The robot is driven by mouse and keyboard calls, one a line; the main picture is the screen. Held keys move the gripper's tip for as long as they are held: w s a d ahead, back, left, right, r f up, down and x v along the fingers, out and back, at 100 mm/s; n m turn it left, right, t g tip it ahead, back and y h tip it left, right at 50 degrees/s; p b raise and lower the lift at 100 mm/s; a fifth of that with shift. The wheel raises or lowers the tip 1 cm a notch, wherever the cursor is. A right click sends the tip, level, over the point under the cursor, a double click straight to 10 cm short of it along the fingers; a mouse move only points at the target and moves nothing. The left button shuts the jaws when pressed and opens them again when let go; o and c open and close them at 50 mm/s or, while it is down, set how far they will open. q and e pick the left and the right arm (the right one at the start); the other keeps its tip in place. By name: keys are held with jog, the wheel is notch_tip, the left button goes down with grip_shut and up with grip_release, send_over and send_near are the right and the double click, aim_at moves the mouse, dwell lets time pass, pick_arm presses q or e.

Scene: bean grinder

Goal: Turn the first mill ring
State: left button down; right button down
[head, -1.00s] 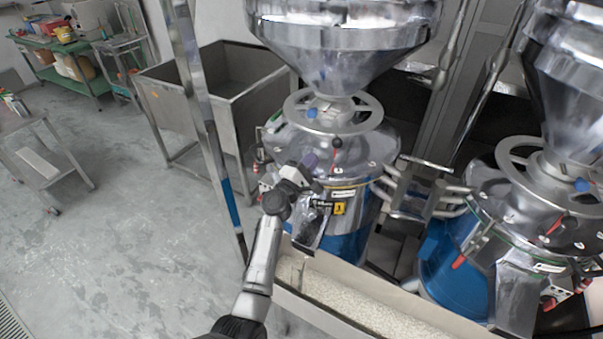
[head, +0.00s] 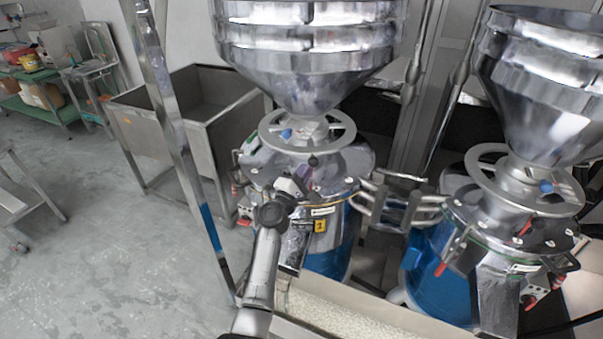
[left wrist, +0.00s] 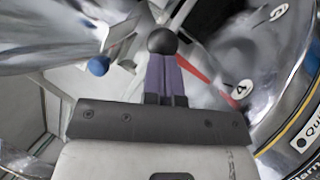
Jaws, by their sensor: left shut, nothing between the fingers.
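The first mill (head: 340,185), with a yellow "1" label, stands at the middle under a steel hopper. Its grey spoked ring (head: 346,131) lies around the hopper neck. A black ball knob (head: 313,161) sits in front of the ring; in the left wrist view the knob (left wrist: 162,41) is on a red lever beside a number scale. My left gripper (head: 303,177) is shut and empty close to the knob. Its purple fingers (left wrist: 165,75) point at the knob, and I cannot tell whether they touch. My right gripper is not in view.
A second mill (head: 515,215) with its own ring stands at the right. A trough of pale grains (head: 350,318) runs below the first mill. A slanted steel post (head: 170,110) and a steel bin (head: 190,115) are at the left.

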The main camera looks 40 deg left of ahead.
pick_arm(q)
jog(key=shift+w+d, duration=0.35)
jog(key=shift+d, duration=0.2)
jog(key=shift+r, duration=0.1)
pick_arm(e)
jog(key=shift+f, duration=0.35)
pick_arm(q)
jog(key=shift+s+a+f+b, duration=0.25)
jog(key=shift+f+b, duration=0.1)
jog(key=shift+s+a+f+b, duration=0.25)
jog(key=shift+s+a+f, duration=0.1)
jog(key=shift+s+f, duration=0.15)
jog(key=shift+s+a+f+b, duration=0.2)
jog(key=shift+s+a+f, duration=0.15)
jog(key=shift+s, duration=0.25)
jog(key=v, duration=0.9)
jog(key=shift+s+d, duration=0.25)
jog(key=shift+s, duration=0.2)
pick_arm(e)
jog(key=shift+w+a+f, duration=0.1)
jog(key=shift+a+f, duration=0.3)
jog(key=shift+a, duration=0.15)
pick_arm(q)
jog(key=shift+r, duration=0.1)
